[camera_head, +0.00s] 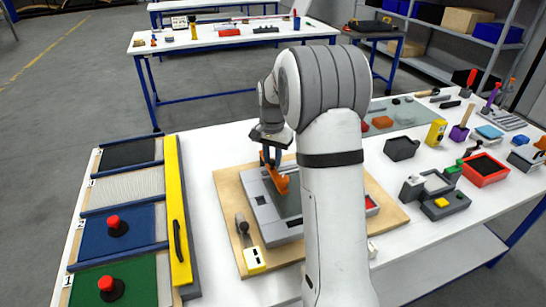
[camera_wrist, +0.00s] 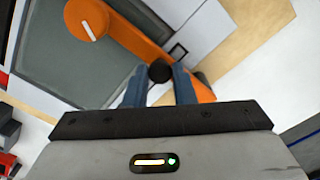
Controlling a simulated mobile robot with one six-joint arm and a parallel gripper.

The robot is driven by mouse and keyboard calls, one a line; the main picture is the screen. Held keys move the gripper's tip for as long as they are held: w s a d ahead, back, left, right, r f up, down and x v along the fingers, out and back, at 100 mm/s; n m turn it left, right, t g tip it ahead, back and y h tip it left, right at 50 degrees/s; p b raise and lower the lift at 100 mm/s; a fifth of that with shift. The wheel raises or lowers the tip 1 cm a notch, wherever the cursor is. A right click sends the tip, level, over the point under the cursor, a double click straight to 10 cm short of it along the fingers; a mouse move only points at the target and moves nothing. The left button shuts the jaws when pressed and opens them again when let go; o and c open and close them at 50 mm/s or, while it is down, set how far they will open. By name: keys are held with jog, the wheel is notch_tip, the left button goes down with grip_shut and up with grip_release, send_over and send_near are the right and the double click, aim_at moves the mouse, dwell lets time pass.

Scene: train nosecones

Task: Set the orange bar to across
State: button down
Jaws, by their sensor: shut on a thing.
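The orange bar (camera_head: 284,184) is on a grey device (camera_head: 262,212) standing on a wooden board. In the wrist view the orange bar (camera_wrist: 136,38) runs slantwise from a round orange pivot with a pale line, at upper left, down to the right. A black knob (camera_wrist: 160,72) stands near its outer end. My gripper (camera_wrist: 160,82) is shut on this knob, with a blue finger on each side. In the head view my gripper (camera_head: 271,158) is over the device, and my arm hides its right part.
The wooden board (camera_head: 232,190) lies on a white table, with a yellow-tagged tool (camera_head: 250,250) on it. Left is a rack of numbered panels with a yellow bar (camera_head: 177,215). Right are several loose items, including a red tray (camera_head: 484,170).

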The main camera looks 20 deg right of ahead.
aim_at(273, 161)
jog(key=shift+d+r, duration=0.1)
jog(key=c, duration=1.2)
grip_release()
jog(key=shift+r, duration=3.85)
